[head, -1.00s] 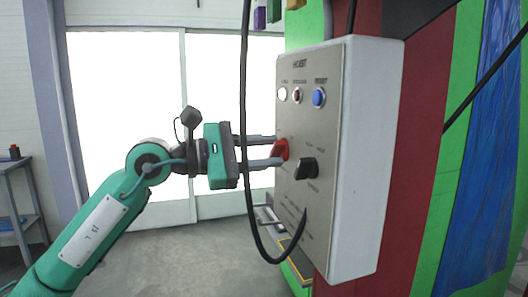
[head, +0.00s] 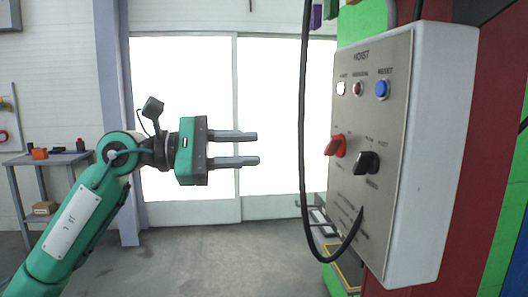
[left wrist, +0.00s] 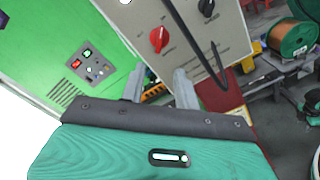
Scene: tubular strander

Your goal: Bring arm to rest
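My left gripper (head: 258,149) points right in the head view, its two fingers apart with nothing between them. It is clear of the grey HOIST control box (head: 443,150), with a gap between the fingertips and the panel. The panel bears a red switch (head: 336,146), a black knob (head: 367,163) and a blue reset button (head: 382,89). In the left wrist view the left gripper's fingers (left wrist: 158,86) stand apart, and the red switch (left wrist: 158,40) is beyond them. My right gripper is in neither view.
A black cable (head: 303,120) hangs in a loop between the gripper and the box. A grey side table (head: 42,158) with small items stands at the left. Open floor lies below the arm. In the left wrist view a green cabinet (left wrist: 60,50) and a copper-coloured spool (left wrist: 293,38) show.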

